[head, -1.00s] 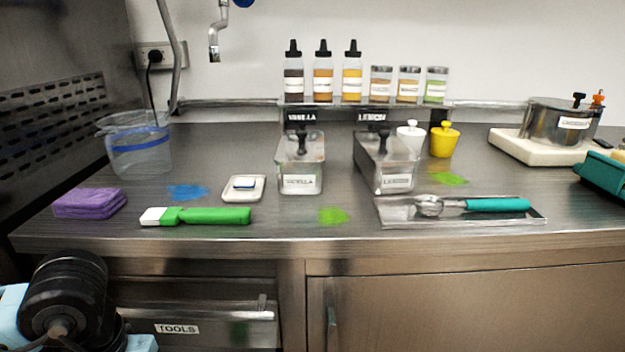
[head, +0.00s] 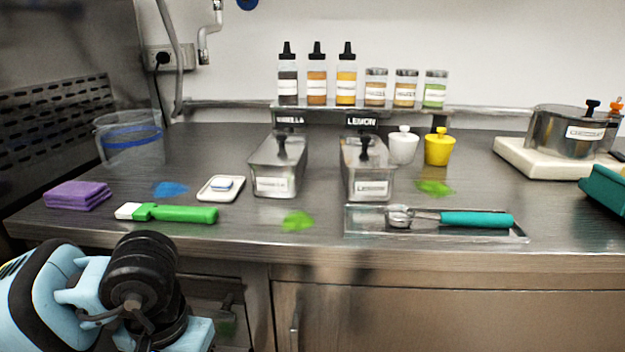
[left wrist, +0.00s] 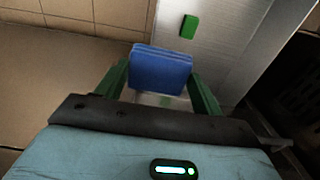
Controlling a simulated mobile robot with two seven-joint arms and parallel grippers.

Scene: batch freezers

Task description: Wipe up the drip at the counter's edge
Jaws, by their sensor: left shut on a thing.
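A bright green spill (head: 298,221) lies on the counter (head: 250,228) near its front edge. A second green spill (head: 434,187) is farther back on the right, and a blue spill (head: 170,189) lies at the left. In the left wrist view, my left gripper (left wrist: 160,92) is shut on a blue folded cloth (left wrist: 161,70), held between its green fingers. In the head view only my left arm shows, low at the left in front of the counter; its fingers are out of sight. My right gripper is in neither view.
A purple folded cloth (head: 78,195), a green-handled scraper (head: 175,213) and a small white dish (head: 221,188) stand left of the front spill. A tray (head: 436,232) with a teal-handled scoop (head: 470,219) lies right. Lidded metal tubs (head: 277,180) stand behind.

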